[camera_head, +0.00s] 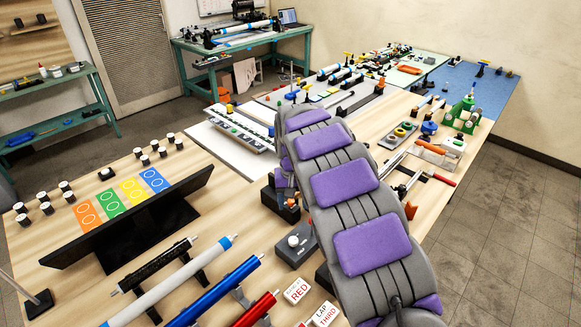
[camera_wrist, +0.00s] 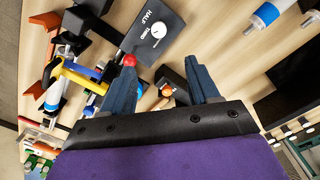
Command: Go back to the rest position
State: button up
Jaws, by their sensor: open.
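My gripper (camera_wrist: 160,68) shows in the wrist view as two blue-grey fingers, spread apart, pointing at the table. I see nothing held between them. A small dark block with an orange-brown knob (camera_wrist: 167,91) lies beyond the gap, near the right finger. A red ball (camera_wrist: 130,60) shows at the tip of the left finger; I cannot tell whether they touch. In the head view my arm, grey with purple pads, arches over the table and bends down at its far end. My gripper is mostly hidden there behind the arm.
A dark box with a white knob (camera_head: 294,241), marked HALF and THIRD in the wrist view (camera_wrist: 151,36), stands beside the arm. Blue and red tubes (camera_head: 215,293) lie at front left. A dark panel (camera_head: 140,222) stands left. Tools crowd the table right of the arm.

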jog(key=s+d+r+m, duration=0.1)
jog(key=s+d+r, duration=0.4)
jog(key=s, duration=0.4)
jog(key=s+d+r+m, duration=0.1)
jog(key=s+d+r, duration=0.35)
jog(key=s, duration=0.55)
jog(key=s+d+f+n+g, duration=0.1)
jog(key=s+d+f, duration=0.1)
jog(key=s, duration=2.3)
jog(key=shift+d+f+g+b, duration=0.2)
jog(key=shift+g+b, duration=0.15)
jog(key=shift+g, duration=0.05)
